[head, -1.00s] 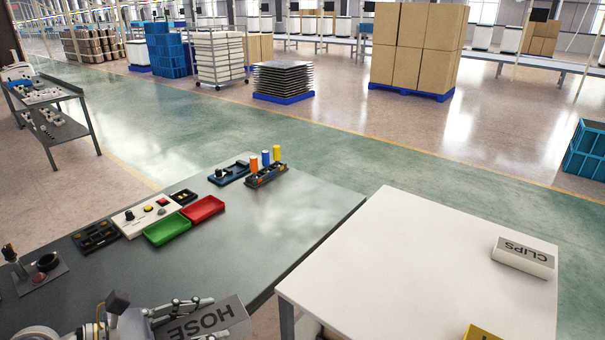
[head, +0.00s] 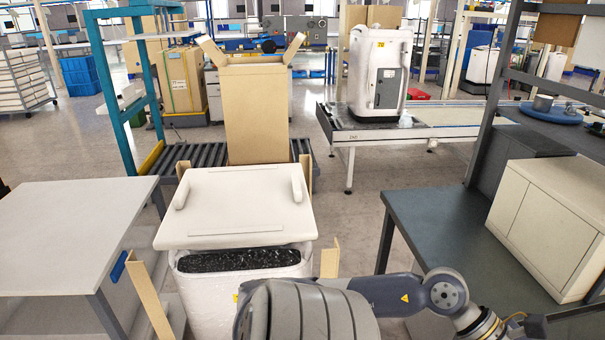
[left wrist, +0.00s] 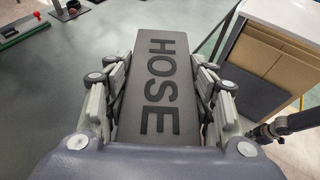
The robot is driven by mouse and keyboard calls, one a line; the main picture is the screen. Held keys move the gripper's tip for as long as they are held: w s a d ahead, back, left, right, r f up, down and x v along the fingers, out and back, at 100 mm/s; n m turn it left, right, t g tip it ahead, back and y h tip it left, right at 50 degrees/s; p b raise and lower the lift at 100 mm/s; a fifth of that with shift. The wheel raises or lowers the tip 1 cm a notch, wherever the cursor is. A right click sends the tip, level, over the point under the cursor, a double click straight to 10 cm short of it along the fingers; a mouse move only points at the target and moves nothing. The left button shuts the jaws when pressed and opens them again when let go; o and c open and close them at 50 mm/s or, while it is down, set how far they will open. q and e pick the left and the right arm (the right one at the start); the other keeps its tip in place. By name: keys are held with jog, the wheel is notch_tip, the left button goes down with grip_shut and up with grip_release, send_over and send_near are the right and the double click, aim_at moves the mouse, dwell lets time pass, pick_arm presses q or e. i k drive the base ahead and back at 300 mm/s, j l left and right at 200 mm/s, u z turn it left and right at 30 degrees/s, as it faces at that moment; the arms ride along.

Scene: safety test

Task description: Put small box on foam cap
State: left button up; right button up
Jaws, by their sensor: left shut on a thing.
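My left gripper (left wrist: 160,88) is shut on a small grey box (left wrist: 166,62) marked HOSE, with fingers on both long sides. Neither shows in the head view. The foam cap (head: 235,215) is a flat white slab with raised ridges at its left and right edges, in the middle of the head view. It lies over an open white foam container (head: 203,300) with black-wrapped content (head: 245,260) showing below its front edge. No box is on the cap.
Cardboard corner posts (head: 148,295) stand around the foam container. A white table (head: 70,235) is left; a dark bench (head: 440,225) with a white cabinet (head: 545,225) is right.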

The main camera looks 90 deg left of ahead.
aim_at(241, 195)
jog(key=k+j+u, duration=0.1)
jog(key=u, duration=1.6)
jog(key=i+j, duration=0.1)
jog(key=j, duration=0.35)
jog(key=j+u, duration=0.1)
jog(key=j, duration=0.35)
jog(key=i+j+u, duration=0.1)
jog(key=j, duration=0.35)
jog(key=i+j, duration=0.2)
jog(key=j, duration=0.25)
